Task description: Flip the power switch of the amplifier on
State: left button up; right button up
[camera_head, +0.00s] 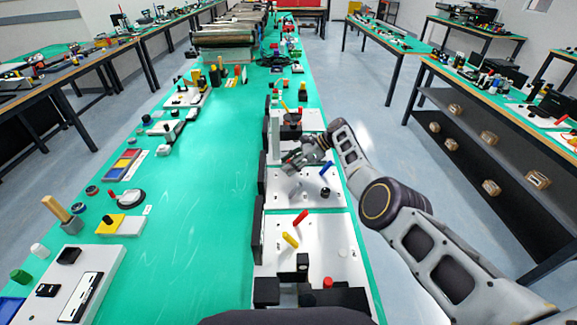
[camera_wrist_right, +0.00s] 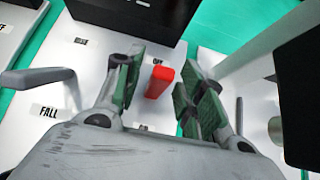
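A red switch lever (camera_wrist_right: 158,82) stands on a white panel in the right wrist view, in front of a black box (camera_wrist_right: 135,15). I cannot tell for certain whether that box is the amplifier. Small labels lie beside the lever, too blurred to read surely. My right gripper (camera_wrist_right: 160,88) is open, with its green-padded fingers on either side of the red lever and a visible gap to each. In the head view the right gripper (camera_head: 297,161) is over the white panels at the bench's right side, and hides the lever there. My left gripper is not in view.
A grey lever (camera_wrist_right: 35,78) beside a "FALL" label is left of the gripper in the wrist view. A dark block (camera_wrist_right: 302,95) is close on the right. The green bench's middle is clear.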

jog(key=v, duration=1.1)
dwell(0.3)
